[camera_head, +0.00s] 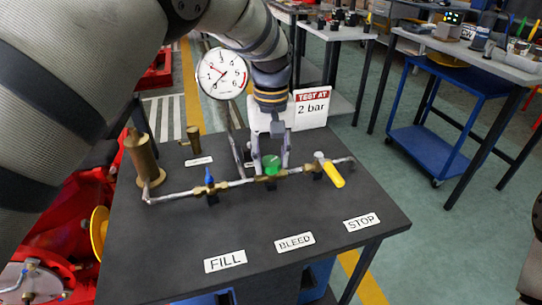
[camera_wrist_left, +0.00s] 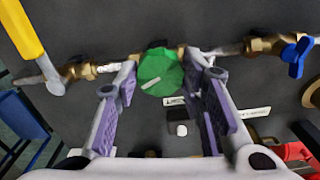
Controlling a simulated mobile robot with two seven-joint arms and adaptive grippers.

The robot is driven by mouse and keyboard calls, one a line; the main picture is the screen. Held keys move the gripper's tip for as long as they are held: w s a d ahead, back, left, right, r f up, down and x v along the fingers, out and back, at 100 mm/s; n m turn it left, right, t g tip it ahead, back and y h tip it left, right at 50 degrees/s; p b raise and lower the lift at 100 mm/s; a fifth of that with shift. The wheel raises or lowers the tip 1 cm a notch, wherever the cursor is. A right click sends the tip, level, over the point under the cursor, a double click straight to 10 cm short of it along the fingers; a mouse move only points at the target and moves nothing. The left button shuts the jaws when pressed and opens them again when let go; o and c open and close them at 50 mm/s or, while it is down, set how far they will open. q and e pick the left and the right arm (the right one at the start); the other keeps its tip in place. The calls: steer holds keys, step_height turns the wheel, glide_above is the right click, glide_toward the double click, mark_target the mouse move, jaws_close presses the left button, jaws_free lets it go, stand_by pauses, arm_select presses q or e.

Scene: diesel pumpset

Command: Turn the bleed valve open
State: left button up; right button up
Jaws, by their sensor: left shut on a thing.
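The bleed valve has a green knob (camera_head: 271,164) in the middle of the pipe on the dark bench, above the BLEED label (camera_head: 294,242). In the left wrist view the green knob (camera_wrist_left: 160,73) carries a pale pointer line, slanted slightly from straight across. My left gripper (camera_head: 270,160) reaches down from behind the pipe. Its two purple-padded fingers are shut on the green knob, one on each side, as the left wrist view (camera_wrist_left: 165,78) shows. My right gripper is not in view.
A blue-handled valve (camera_head: 209,177) and a yellow-handled valve (camera_head: 331,172) sit on the same pipe, either side of the knob. A gauge (camera_head: 222,73) and a "TEST AT 2 bar" sign (camera_head: 311,107) stand behind. A brass cylinder (camera_head: 142,158) stands at the left. The bench front holds only labels.

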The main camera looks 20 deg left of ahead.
mark_target(271, 162)
arm_select(q)
steer(key=o, duration=1.1)
steer(key=shift+o, duration=0.2)
step_height(271, 162, up, 12)
steer(key=shift+f, duration=0.1)
